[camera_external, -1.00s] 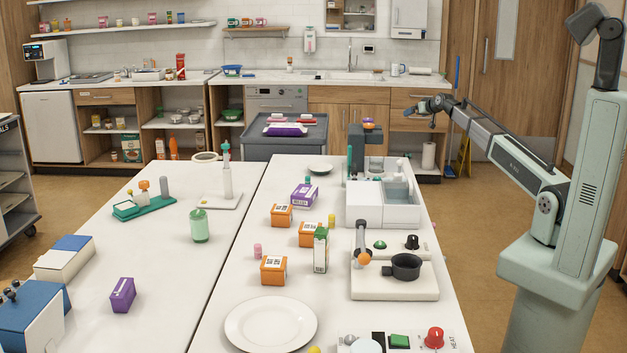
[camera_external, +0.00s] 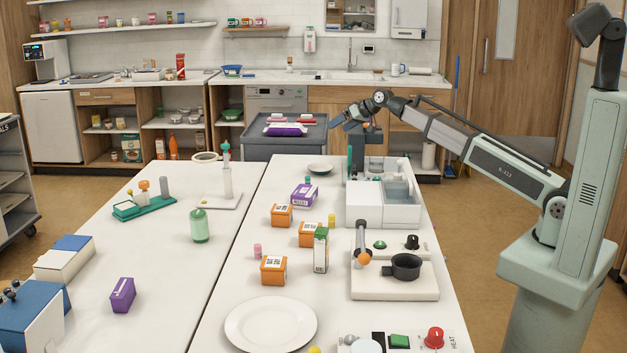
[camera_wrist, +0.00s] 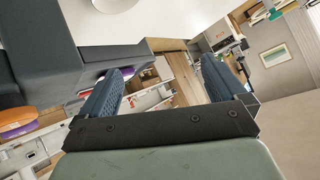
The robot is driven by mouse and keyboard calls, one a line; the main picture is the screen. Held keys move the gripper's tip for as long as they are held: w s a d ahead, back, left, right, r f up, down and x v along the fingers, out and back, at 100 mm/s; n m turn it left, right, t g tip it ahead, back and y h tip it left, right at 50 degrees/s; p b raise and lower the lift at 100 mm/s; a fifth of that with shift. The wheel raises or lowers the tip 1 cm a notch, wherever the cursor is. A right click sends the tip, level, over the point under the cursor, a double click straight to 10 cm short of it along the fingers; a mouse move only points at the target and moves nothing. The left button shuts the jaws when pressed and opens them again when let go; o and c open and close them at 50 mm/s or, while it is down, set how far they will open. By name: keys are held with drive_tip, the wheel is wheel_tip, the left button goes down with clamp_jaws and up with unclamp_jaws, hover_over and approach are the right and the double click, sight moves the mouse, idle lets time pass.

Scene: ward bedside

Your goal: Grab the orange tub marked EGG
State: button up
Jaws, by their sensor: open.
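Three orange tubs with white labels stand on the right-hand white table in the external view: a far one (camera_external: 281,215), a middle one (camera_external: 309,235) and a near one (camera_external: 273,270). Their lettering is too small to read, so I cannot tell which is marked EGG. A green-and-white carton (camera_external: 321,250) partly covers the middle tub. My gripper (camera_external: 343,117) is high beyond the table's far end, well away from the tubs. In the wrist view my gripper (camera_wrist: 164,68) is open with nothing between its fingers. No tub can be made out there.
A purple box (camera_external: 304,195) stands behind the tubs, with a yellow cylinder (camera_external: 332,221) and a pink one (camera_external: 257,250) nearby. A white plate (camera_external: 271,324) lies in front. White apparatus (camera_external: 383,208) and a burner-like stand (camera_external: 395,281) line the right side.

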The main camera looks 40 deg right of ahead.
drive_tip(key=s+a+f+n+g, duration=0.1)
drive_tip(key=s+a, duration=0.2)
drive_tip(key=a, duration=0.3)
drive_tip(key=s+a+f+n+g, duration=0.1)
drive_tip(key=s+a, duration=0.2)
drive_tip(key=a, duration=0.3)
drive_tip(key=n+g+h, duration=0.2)
drive_tip(key=n+g, duration=0.2)
drive_tip(key=n, duration=0.2)
approach(311, 226)
drive_tip(key=x, duration=0.7)
drive_tip(key=shift+w+d, duration=0.1)
drive_tip(key=shift+w, duration=0.15)
drive_tip(key=shift+s+a+x, duration=0.1)
drive_tip(key=shift+s+x, duration=0.05)
drive_tip(key=shift+x, duration=1.15)
drive_tip(key=shift+s+a+x, duration=0.15)
drive_tip(key=shift+s+x, duration=0.05)
drive_tip(key=shift+x, duration=1.05)
drive_tip(key=shift+y, duration=0.3)
drive_tip(key=c, duration=1.2)
